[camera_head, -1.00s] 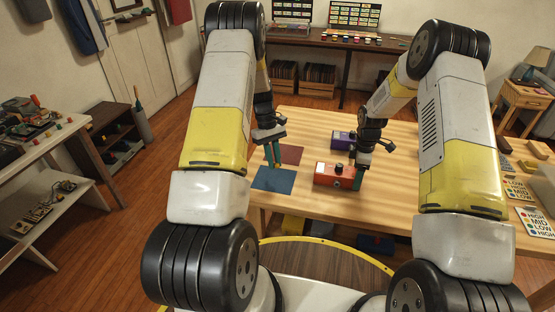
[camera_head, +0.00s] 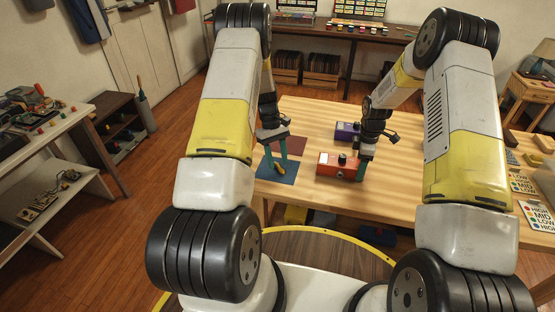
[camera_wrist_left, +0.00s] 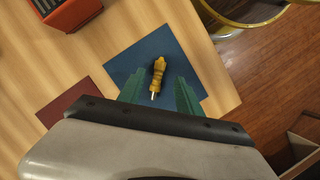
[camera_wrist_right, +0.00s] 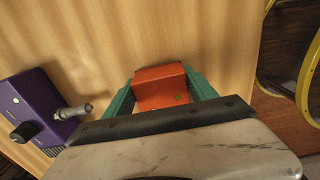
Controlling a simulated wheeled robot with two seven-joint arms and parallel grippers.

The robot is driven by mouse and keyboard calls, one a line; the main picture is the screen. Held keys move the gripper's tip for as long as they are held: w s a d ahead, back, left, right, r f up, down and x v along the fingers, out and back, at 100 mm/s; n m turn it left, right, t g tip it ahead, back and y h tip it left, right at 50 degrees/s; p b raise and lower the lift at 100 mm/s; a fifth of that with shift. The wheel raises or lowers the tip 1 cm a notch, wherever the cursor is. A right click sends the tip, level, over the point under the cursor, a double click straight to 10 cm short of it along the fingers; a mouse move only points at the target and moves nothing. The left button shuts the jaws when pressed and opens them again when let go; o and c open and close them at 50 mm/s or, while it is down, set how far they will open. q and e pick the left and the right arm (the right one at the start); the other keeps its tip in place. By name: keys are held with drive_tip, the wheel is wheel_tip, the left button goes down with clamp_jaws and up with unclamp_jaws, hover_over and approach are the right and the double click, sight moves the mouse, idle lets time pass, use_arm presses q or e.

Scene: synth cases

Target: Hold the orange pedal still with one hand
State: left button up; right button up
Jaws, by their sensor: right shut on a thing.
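The orange pedal (camera_head: 337,167) sits on the wooden table with a black knob on top. My right gripper (camera_head: 363,170) is at its right end. In the right wrist view the pedal (camera_wrist_right: 160,84) is between the teal fingers of the right gripper (camera_wrist_right: 163,92), which are shut on it. My left gripper (camera_head: 276,160) is above the blue mat (camera_head: 265,172). In the left wrist view the left gripper (camera_wrist_left: 158,92) has its fingers wide apart. A yellow-handled tool (camera_wrist_left: 158,76) with a metal tip lies on the mat between them, apart from both.
A purple pedal (camera_head: 346,130) stands behind the orange one; in the right wrist view the purple pedal (camera_wrist_right: 38,112) has a metal plug beside it. A maroon mat (camera_wrist_left: 68,97) lies beside the blue one. Cards (camera_head: 535,213) lie at the table's right.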

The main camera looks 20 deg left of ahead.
use_arm(q)
drive_tip(key=v, duration=1.2)
use_arm(e)
drive_tip(key=o, duration=1.6)
drive_tip(key=shift+r, duration=0.1)
wheel_tip(320, 180, up, 12)
drive_tip(key=shift+f, duration=0.1)
